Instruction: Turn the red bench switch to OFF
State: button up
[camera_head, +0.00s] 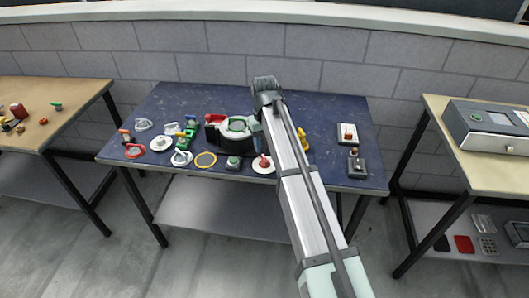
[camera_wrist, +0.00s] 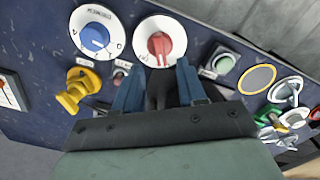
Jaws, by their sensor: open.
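A red knob (camera_wrist: 160,45) sits on a round white dial plate (camera_wrist: 142,52) in the wrist view, just beyond my fingertips. Its ridge points roughly up and down in that picture; the dial lettering is too small to read. The red knob also shows in the head view (camera_head: 263,162) near the table's front edge, left of my arm. My gripper (camera_wrist: 158,75) is open, its two blue fingers apart with nothing seen between the tips. They appear close to the knob, but I cannot tell whether they touch it.
A blue-knobbed dial (camera_wrist: 95,38), a yellow valve (camera_wrist: 80,88) and a green button (camera_wrist: 222,63) lie close around. A yellow ring (camera_head: 205,160) and several handles are left on the blue table (camera_head: 175,95).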

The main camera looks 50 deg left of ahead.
aim_at(265, 158)
notch_tip(265, 158, up, 8)
dwell(0.4)
jog(key=shift+w, duration=0.1)
dwell(0.4)
